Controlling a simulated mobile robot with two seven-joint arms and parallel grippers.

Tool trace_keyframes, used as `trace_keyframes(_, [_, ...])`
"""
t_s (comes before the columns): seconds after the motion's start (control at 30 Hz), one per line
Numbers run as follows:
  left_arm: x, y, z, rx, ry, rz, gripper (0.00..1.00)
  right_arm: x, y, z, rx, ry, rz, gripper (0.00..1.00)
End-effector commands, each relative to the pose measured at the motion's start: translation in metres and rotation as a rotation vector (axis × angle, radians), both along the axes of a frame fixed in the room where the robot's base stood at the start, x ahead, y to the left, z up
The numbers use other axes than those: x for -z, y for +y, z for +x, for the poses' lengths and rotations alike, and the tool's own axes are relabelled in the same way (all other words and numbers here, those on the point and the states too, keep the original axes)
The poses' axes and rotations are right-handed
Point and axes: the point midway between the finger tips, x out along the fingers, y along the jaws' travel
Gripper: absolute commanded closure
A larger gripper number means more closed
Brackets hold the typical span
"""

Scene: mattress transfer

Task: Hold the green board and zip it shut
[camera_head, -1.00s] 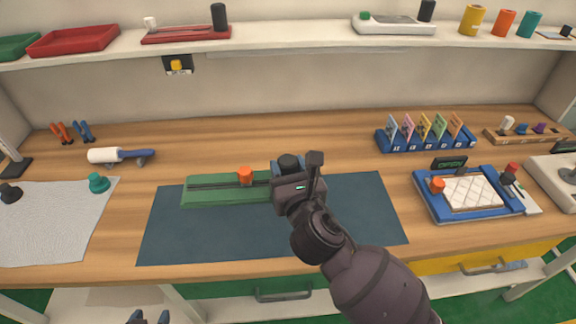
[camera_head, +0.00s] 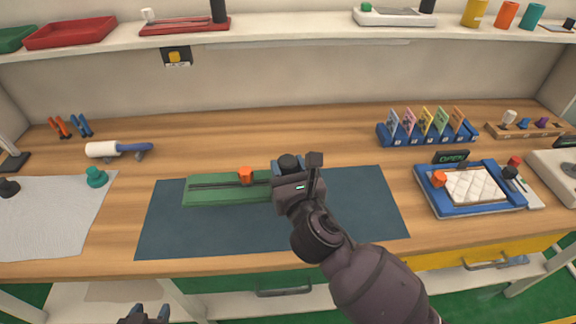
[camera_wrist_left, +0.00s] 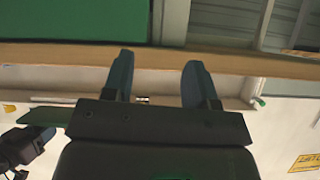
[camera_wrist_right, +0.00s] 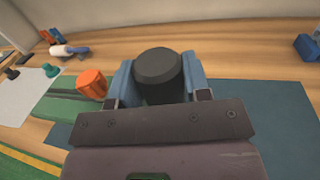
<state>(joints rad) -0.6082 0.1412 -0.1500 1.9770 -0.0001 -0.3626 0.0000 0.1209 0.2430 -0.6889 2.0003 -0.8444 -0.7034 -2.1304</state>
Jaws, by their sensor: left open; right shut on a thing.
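The green board (camera_head: 215,196) lies on the dark blue mat, with a dark track along its length. An orange block-like slider (camera_head: 246,176) stands on the track, left of my right gripper. My right gripper (camera_head: 289,168) is shut on a black knob (camera_wrist_right: 158,72) at the board's right end; the gripper hides that end. The orange slider (camera_wrist_right: 92,84) shows just left of the fingers in the right wrist view. My left gripper (camera_head: 146,313) is open and empty, low in front of the table; its parted fingers (camera_wrist_left: 160,82) show in the left wrist view.
The dark blue mat (camera_head: 340,215) is clear right of the board. A white sheet with a teal knob (camera_head: 96,177) lies left, and a roller (camera_head: 105,150) behind it. A blue tray (camera_head: 440,205) with a white quilted pad is at right. The table's front edge lies above my left gripper.

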Motion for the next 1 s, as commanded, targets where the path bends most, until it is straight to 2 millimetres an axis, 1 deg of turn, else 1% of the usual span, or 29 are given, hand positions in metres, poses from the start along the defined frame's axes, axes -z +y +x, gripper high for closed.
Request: trace_keyframes(1.0, [0.01,-0.001,0.004,0.003,-0.009,0.001,0.47,0.024,0.0,0.0,-0.001,-0.002,0.001,0.97])
